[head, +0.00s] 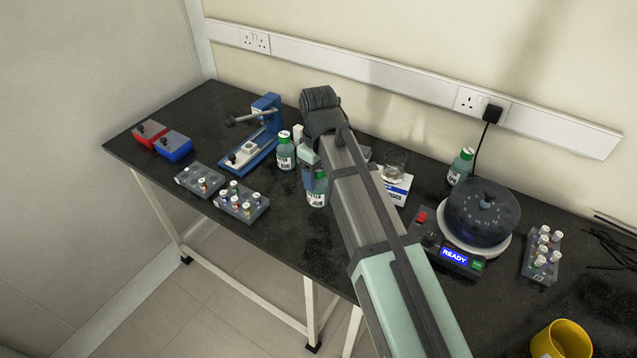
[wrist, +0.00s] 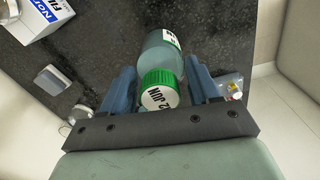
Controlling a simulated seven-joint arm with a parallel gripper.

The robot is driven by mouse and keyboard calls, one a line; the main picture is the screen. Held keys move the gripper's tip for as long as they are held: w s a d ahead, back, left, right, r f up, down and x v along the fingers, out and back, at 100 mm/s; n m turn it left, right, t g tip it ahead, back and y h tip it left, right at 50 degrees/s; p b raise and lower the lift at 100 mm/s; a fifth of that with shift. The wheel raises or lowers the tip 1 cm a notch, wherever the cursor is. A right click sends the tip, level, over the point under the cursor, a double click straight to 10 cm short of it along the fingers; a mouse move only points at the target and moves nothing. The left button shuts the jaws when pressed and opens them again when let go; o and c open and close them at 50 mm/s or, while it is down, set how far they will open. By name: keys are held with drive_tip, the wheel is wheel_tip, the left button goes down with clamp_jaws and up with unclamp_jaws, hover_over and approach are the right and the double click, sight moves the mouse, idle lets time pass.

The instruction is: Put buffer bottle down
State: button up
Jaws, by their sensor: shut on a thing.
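My gripper (head: 314,178) is shut on a green-capped buffer bottle (head: 316,195) with a white label and teal liquid. In the wrist view the bottle (wrist: 163,58) lies between the two blue fingers of my gripper (wrist: 161,88), its cap marked "2 JUN" facing the camera. In the head view the bottle is over the black bench, near the front edge; I cannot tell whether its base touches the bench. My arm hides part of the bench behind it.
A similar bottle (head: 285,155) stands close by at the left, another (head: 461,166) at the back right. A vial rack (head: 243,205) is left of the held bottle. A white-blue box (head: 398,188) and a centrifuge (head: 482,212) are right of my arm.

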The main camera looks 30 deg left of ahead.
wheel_tip(320, 180, up, 6)
drive_tip(key=shift+r, duration=0.1)
drive_tip(key=shift+w, duration=0.35)
drive_tip(key=w+d+r, duration=0.3)
drive_tip(key=w+d, duration=0.2)
drive_tip(key=w, duration=0.3)
drive_tip(key=w+d+r, duration=0.3)
drive_tip(key=w+d, duration=0.2)
drive_tip(key=w, duration=0.3)
drive_tip(key=w+d+f+m, duration=0.1)
drive_tip(key=w+d, duration=0.4)
drive_tip(key=d, duration=0.4)
drive_tip(key=w+d+f+m, duration=0.1)
drive_tip(key=w+d, duration=0.4)
drive_tip(key=d, duration=0.3)
drive_tip(key=w+d+f, duration=0.2)
drive_tip(key=w+d, duration=0.1)
drive_tip(key=d, duration=0.5)
drive_tip(key=w+d+f, duration=0.2)
drive_tip(key=d, duration=0.5)
wheel_tip(320, 180, down, 10)
drive_tip(key=shift+w+n, duration=0.15)
drive_tip(key=shift+n, duration=0.25)
drive_tip(key=o, duration=1.2)
